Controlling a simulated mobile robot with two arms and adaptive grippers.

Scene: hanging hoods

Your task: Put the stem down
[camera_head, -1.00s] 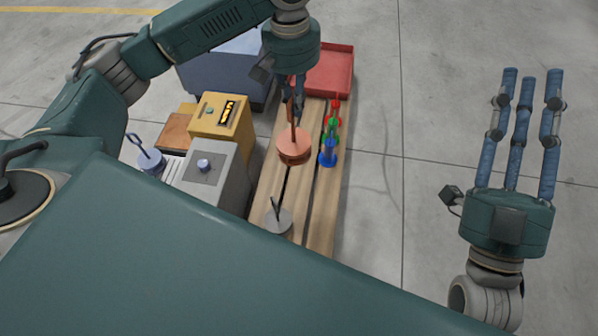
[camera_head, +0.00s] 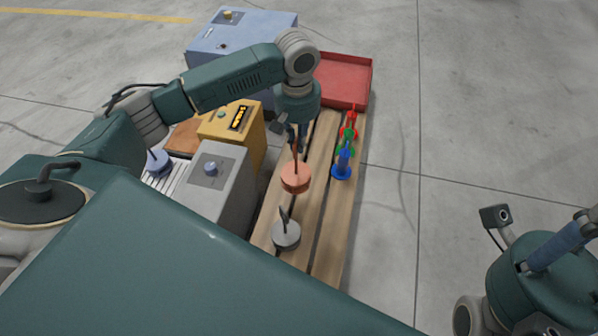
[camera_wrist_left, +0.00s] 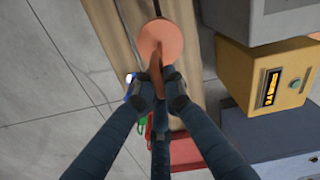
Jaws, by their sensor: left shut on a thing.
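The stem is a thin copper-brown rod (camera_head: 295,155) rising from a round copper disc (camera_head: 296,181). My left gripper (camera_head: 296,137) is shut on the upper part of the rod, with the disc below it, over the slatted wooden bench (camera_head: 308,222). I cannot tell whether the disc touches the slats. In the left wrist view the fingers (camera_wrist_left: 160,88) close around the rod (camera_wrist_left: 158,68), and the disc (camera_wrist_left: 160,40) lies just beyond the fingertips. My right gripper (camera_head: 575,240) is at the right edge; its fingers are mostly cut off.
A grey disc with a dark rod (camera_head: 286,235) stands nearer on the bench. Blue (camera_head: 342,168), green (camera_head: 347,143) and red (camera_head: 351,122) pieces stand to the right. A red tray (camera_head: 345,80) is behind; grey (camera_head: 215,185), yellow (camera_head: 222,124) and blue (camera_head: 225,45) boxes stand left.

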